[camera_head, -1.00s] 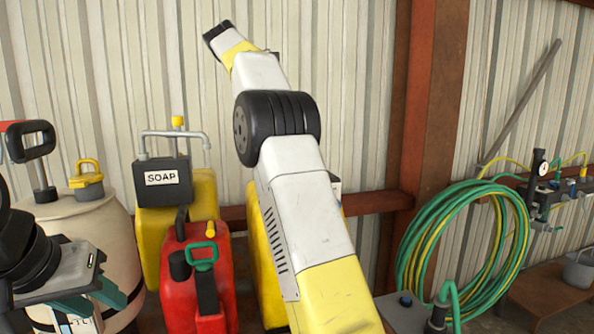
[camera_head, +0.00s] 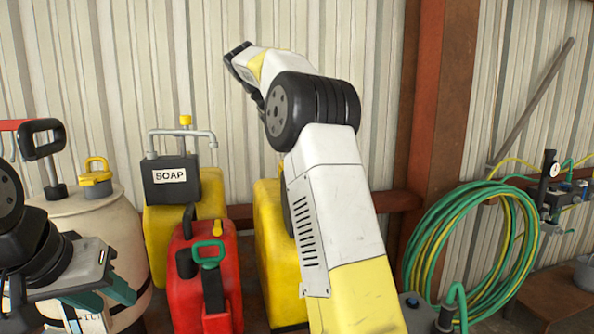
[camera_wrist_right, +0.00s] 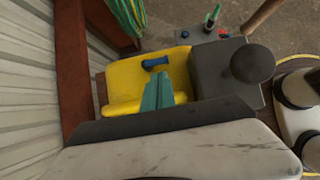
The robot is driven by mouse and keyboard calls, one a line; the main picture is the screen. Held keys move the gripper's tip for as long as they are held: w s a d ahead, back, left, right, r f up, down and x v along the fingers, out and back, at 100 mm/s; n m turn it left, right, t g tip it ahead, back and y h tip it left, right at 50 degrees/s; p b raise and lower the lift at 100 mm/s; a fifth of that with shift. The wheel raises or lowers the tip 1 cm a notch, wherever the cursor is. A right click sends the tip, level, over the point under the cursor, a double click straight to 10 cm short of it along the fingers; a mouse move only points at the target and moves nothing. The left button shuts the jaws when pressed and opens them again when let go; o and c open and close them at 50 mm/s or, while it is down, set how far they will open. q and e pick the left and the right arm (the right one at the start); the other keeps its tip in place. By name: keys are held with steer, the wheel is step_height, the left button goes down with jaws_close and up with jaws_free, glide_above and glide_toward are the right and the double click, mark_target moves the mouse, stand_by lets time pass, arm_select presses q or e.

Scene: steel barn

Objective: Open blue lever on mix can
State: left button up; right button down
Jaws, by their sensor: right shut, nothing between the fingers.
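The mix can appears to be the yellow can (camera_head: 272,262), partly hidden behind my right arm in the head view. In the right wrist view the yellow can (camera_wrist_right: 122,80) shows from above, with a blue lever (camera_wrist_right: 155,63) on its top. My right gripper (camera_wrist_right: 156,76) is shut and empty, its teal fingertips just below the lever in the picture. I cannot tell whether they touch it. The right fingers are hidden in the head view. My left gripper (camera_head: 108,297) is at the lower left, its teal fingers apart, beside a cream tank.
A red can (camera_head: 190,290) and a yellow SOAP can (camera_head: 160,222) stand left of the yellow can. The cream tank (camera_head: 118,235) is farther left. A rusty post (camera_head: 435,120) and coiled green hose (camera_head: 425,245) are to the right. A ribbed wall stands behind.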

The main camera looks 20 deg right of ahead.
steer(key=x, duration=0.8)
steer(key=shift+d+f, duration=0.15)
steer(key=shift+f, duration=0.1)
